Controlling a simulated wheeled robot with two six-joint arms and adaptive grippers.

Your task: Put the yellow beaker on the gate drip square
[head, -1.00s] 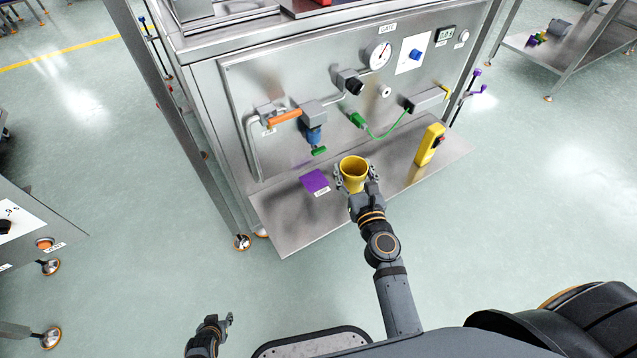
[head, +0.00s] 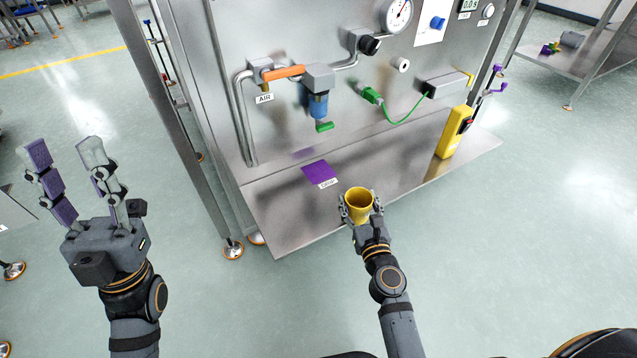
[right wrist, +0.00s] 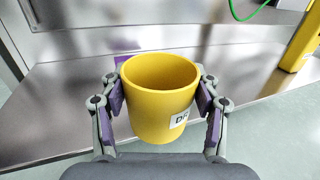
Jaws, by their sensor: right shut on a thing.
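The yellow beaker (head: 359,203) is upright between the fingers of my right gripper (head: 357,212), which is shut on it. In the right wrist view the beaker (right wrist: 160,108) looks empty and carries a white label, partly cut off by a finger. The purple drip square (head: 321,172) lies on the steel shelf, up and left of the beaker in the head view. In the right wrist view the square (right wrist: 121,60) is mostly hidden behind the beaker. My left gripper (head: 68,168) is open and empty, off to the left of the bench.
The steel shelf (head: 290,215) has its front edge near the beaker. A blue filter bowl with a green drain (head: 325,127) hangs above the square. A yellow handheld box (head: 454,138) stands at the shelf's right. A post (head: 180,120) rises at the left.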

